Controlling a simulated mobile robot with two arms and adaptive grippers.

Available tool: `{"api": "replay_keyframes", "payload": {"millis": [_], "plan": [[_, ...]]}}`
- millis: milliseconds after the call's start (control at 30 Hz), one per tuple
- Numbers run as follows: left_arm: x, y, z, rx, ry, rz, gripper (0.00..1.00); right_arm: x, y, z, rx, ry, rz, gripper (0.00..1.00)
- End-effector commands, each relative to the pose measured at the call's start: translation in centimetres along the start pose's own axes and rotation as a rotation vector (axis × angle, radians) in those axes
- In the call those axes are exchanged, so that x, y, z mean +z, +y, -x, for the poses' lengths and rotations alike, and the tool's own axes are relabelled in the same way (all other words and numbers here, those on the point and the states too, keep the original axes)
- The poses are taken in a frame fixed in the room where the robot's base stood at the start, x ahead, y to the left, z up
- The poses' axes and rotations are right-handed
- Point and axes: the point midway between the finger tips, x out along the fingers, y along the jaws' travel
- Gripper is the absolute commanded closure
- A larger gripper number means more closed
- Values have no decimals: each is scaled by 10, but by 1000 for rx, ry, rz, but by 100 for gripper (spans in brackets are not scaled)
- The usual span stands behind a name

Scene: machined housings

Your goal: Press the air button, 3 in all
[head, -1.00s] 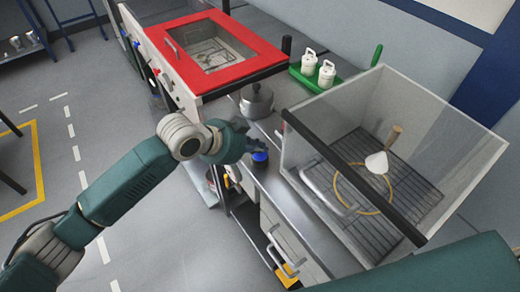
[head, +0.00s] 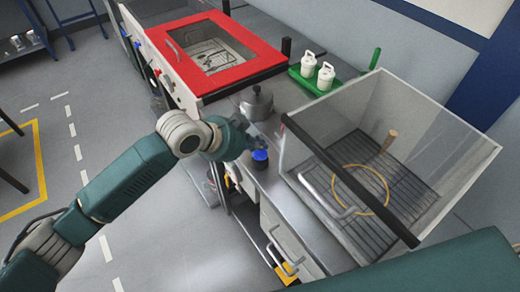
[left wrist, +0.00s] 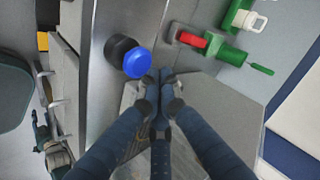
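The air button looks to be the round blue cap (head: 260,155) on a black base, standing on the grey bench top near its front edge. It also shows in the left wrist view (left wrist: 137,62), with the black base beside it. My left gripper (head: 246,143) is over the bench edge, close to the button. In the left wrist view its fingers (left wrist: 163,78) come together at the tips, with nothing seen between them. The tips appear just beside the blue cap; I cannot tell whether they touch. My right gripper is not in view.
A clear-walled box (head: 330,175) with a front handle and a yellow ring inside stands right of the button. A metal pot (head: 256,103), a red-framed cabinet (head: 252,62) and a green tray (head: 312,84) with white canisters lie behind. Drawer handles project below the bench.

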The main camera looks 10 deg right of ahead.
Motion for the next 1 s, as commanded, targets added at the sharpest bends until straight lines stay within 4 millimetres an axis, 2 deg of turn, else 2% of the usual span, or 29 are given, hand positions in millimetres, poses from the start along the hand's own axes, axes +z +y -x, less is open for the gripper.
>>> {"api": "replay_keyframes", "payload": {"millis": [267,700,1000], "plan": [[-3,-3,4,-1,0,0,100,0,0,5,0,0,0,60],[-25,-25,34,-1,0,-1,100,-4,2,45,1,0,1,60],[-25,-25,35,-1,0,0,100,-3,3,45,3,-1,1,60]]}}
